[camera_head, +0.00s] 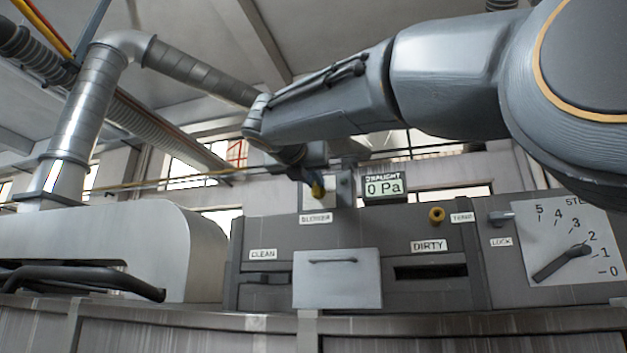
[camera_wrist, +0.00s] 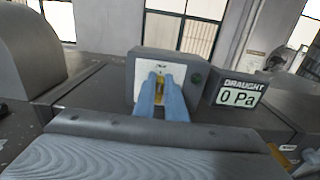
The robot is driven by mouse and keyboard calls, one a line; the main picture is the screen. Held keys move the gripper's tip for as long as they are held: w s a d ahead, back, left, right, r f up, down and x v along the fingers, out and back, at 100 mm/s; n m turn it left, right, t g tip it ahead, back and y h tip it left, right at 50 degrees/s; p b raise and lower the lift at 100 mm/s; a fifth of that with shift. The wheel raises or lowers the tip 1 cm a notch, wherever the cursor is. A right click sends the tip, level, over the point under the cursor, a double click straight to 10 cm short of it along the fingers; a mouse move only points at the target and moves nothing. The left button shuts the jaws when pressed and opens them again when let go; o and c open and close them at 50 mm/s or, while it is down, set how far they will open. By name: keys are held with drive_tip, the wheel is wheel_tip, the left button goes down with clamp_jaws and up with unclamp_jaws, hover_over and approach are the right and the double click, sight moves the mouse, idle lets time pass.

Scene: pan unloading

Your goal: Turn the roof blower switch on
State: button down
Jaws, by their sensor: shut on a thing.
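The blower switch is a grey box (camera_wrist: 137,62) with a white front plate (camera_wrist: 181,73), seen ahead in the wrist view. In the camera_head view its box (camera_head: 345,186) stands on top of the panel, above a label that seems to read BLOWER (camera_head: 316,217). My gripper (camera_wrist: 161,78) has both blue fingers at the plate, shut on the yellow switch lever (camera_wrist: 161,91), which is largely hidden between them. In the camera_head view my gripper (camera_head: 317,187) reaches the switch from the left. A dark green lamp (camera_wrist: 196,79) on the box looks unlit.
A draught display (camera_head: 384,188) just right of the switch reads 0 Pa; it also shows in the wrist view (camera_wrist: 238,97). The panel below has CLEAN and DIRTY slots, a yellow knob (camera_head: 437,214) and a dial (camera_head: 565,240). A metal hood (camera_head: 150,250) stands left.

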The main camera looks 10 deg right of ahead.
drive_tip(key=shift+m, duration=0.3)
drive_tip(key=m+b, duration=0.2)
drive_tip(key=m, duration=0.2)
drive_tip(key=d+f+m+b, duration=0.1)
drive_tip(key=m+b, duration=0.2)
drive_tip(key=m, duration=0.2)
drive_tip(key=m+b, duration=0.2)
drive_tip(key=m, duration=0.2)
drive_tip(key=shift+s+d+f+m, duration=0.2)
drive_tip(key=shift+s+d+m, duration=0.1)
drive_tip(key=shift+f+m+b, duration=0.25)
drive_tip(key=shift+m+b, duration=1.05)
drive_tip(key=shift+m, duration=0.5)
drive_tip(key=c, duration=1.8)
unclamp_jaws()
